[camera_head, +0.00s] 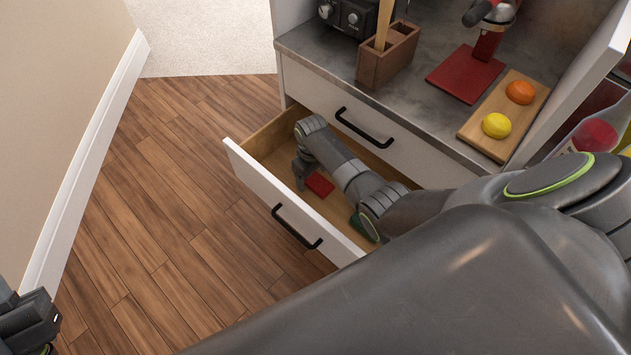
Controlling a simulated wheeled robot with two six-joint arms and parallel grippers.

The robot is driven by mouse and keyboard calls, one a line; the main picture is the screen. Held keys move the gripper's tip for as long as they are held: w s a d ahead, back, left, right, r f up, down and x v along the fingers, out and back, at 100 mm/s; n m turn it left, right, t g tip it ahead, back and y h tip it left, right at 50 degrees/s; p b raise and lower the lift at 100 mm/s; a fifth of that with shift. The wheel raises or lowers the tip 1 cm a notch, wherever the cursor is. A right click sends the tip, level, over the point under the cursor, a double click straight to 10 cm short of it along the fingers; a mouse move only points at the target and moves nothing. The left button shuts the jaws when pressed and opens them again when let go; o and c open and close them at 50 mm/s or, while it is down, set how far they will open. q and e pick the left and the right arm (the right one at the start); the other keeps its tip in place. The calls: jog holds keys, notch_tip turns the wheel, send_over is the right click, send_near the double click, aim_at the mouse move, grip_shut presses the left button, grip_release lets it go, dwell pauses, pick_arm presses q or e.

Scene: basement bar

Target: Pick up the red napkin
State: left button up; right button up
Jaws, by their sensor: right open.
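The red napkin (320,185) is a small flat red square lying inside the open drawer (262,180). My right arm reaches down into the drawer from the right. My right gripper (299,178) is open, pointing down just left of the napkin. The arm links above hide part of the drawer. I cannot tell whether the fingers touch the napkin. My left gripper (32,318) shows only in part at the bottom left corner, away from the drawer, and its jaw state is unclear.
On the grey counter (425,112) above stand a wooden box (386,55), a red mat (464,74), and a board with a lemon (496,125) and an orange (520,91). The wood floor at left is clear.

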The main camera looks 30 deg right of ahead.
jog(key=shift+c, duration=0.2)
jog(key=c, duration=1)
